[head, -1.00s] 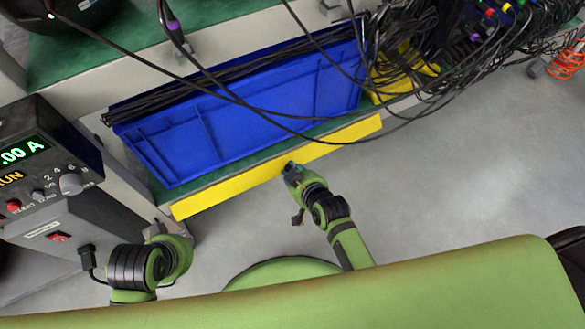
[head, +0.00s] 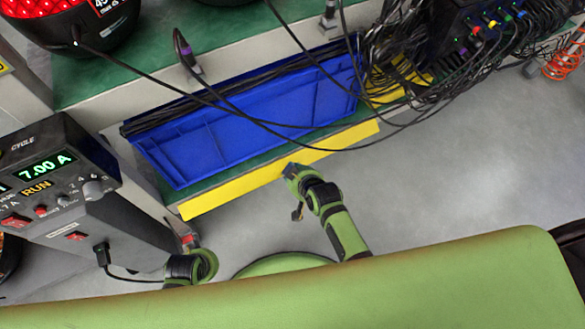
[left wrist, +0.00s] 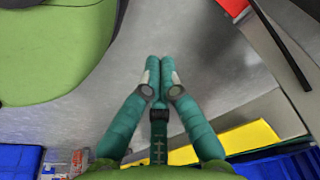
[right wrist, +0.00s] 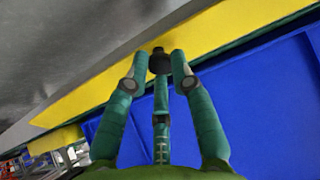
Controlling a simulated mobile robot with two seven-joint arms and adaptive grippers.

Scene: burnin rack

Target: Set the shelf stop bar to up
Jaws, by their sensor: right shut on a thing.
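The shelf stop bar is a long yellow strip (head: 235,193) along the front edge of the lower green shelf in the head view. In the right wrist view the yellow bar (right wrist: 215,35) runs diagonally above the blue bin, with a dark round knob (right wrist: 159,60) in front of it. My right gripper (right wrist: 159,66) is shut on this knob, and it meets the bar near its middle in the head view (head: 290,170). My left gripper (left wrist: 160,66) is shut with its fingertips together and nothing between them, over the grey floor.
A blue bin (head: 235,125) with black cables sits on the shelf behind the bar. Black cables hang across it. A power supply (head: 60,185) stands at the left. Grey floor (head: 460,170) is open at the right.

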